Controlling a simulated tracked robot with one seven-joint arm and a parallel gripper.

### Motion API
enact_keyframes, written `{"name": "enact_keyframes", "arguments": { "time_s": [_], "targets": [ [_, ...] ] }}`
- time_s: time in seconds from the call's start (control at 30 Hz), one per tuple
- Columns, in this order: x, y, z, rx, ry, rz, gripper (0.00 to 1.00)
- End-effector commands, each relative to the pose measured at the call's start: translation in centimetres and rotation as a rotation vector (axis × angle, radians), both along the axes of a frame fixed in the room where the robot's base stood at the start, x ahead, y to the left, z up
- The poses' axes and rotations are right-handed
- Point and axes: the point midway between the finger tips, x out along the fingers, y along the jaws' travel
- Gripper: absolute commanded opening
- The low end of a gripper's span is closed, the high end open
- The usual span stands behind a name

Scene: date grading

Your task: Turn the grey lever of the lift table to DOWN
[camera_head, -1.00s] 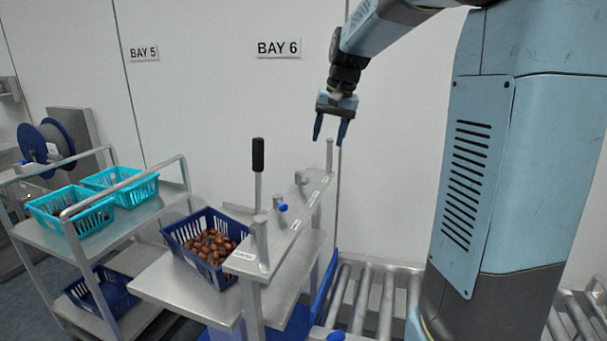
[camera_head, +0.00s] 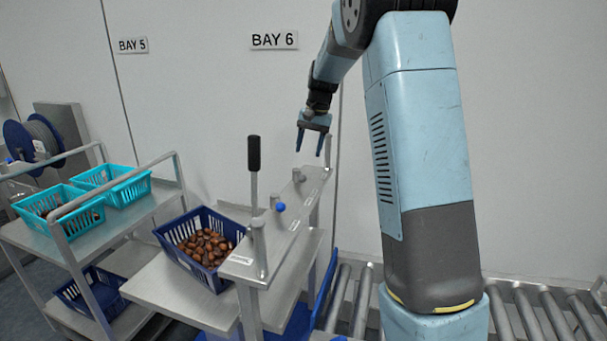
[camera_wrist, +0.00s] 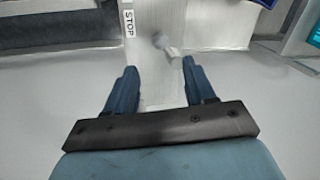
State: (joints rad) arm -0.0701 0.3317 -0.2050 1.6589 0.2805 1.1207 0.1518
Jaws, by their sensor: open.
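The lift table (camera_head: 180,299) stands in the middle of the head view, with a narrow grey panel (camera_head: 283,243) along its right side. A small grey lever (camera_head: 298,175) appears to sit on the panel; it also shows in the wrist view (camera_wrist: 166,43), beside a STOP label (camera_wrist: 129,23). I cannot read a DOWN mark or tell the lever's setting. My gripper (camera_head: 309,153) is open and empty, pointing down above the far end of the panel. In the wrist view (camera_wrist: 160,68) the lever shows between and beyond the fingertips, apparently not touched.
A blue crate of dates (camera_head: 235,280) sits on the lift table. A black-handled upright rod (camera_head: 254,153) and a blue knob (camera_head: 280,207) stand near the panel. A trolley (camera_head: 150,208) with turquoise baskets (camera_head: 124,193) is at left; a roller conveyor (camera_head: 345,295) is at right.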

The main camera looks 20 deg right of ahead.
Motion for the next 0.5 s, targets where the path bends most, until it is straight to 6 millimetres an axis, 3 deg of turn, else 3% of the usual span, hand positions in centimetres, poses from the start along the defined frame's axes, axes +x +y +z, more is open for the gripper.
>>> {"name": "enact_keyframes", "arguments": {
  "time_s": [0.3, 0.5],
  "targets": [
    [0.3, 1.0, -5.6, 0.001, 0.004, 0.000, 0.54],
    [0.6, 1.5, -8.2, 0.001, 0.002, 0.000, 0.54]
  ]
}}
